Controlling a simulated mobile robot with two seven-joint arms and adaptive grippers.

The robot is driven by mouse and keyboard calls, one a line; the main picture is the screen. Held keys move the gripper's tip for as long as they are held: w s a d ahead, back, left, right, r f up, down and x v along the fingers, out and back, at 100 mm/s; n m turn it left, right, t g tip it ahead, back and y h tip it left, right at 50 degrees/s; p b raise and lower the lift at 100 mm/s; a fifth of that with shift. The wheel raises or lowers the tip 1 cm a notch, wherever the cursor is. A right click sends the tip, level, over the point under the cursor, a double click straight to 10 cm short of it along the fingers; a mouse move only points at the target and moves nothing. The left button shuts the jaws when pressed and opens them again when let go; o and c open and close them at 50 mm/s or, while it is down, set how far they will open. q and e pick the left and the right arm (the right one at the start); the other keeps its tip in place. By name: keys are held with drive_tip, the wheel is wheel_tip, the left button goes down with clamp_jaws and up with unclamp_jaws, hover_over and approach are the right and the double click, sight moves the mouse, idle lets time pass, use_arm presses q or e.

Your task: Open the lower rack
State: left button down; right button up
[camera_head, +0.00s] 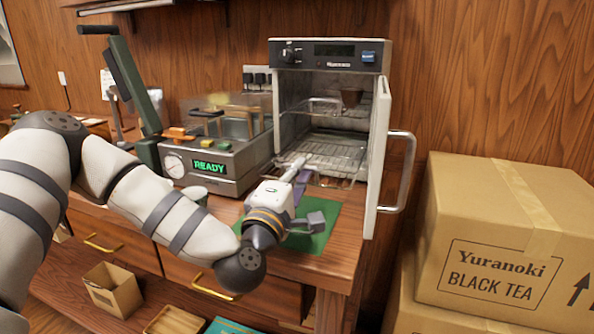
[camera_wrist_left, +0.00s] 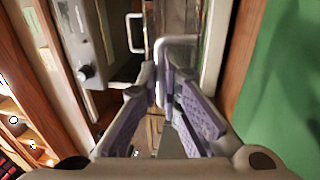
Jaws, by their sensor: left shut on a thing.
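The drying cabinet (camera_head: 329,57) stands at the back of the counter with its door (camera_head: 379,150) swung open to the right. The lower rack (camera_head: 335,149) is a wire shelf in the bottom of the cabinet, and its front edge is at the opening. My left gripper (camera_head: 303,175) is in front of the opening. In the left wrist view its purple-padded fingers (camera_wrist_left: 163,84) are shut on a pale looped handle (camera_wrist_left: 178,42), which I take to be the lower rack's. The fingers partly hide the handle. My right gripper is not in view.
A grey machine with a READY display (camera_head: 209,166) stands left of the cabinet. A green mat (camera_head: 318,236) lies on the counter before it. Cardboard boxes (camera_head: 500,230) are stacked at the right.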

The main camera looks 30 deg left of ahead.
use_arm(q)
drive_tip(key=c, duration=2.1)
unclamp_jaws()
drive_tip(key=shift+o, duration=0.2)
drive_tip(key=v, duration=0.7)
drive_tip(key=shift+s+f, duration=0.1)
drive_tip(key=shift+s, duration=0.1)
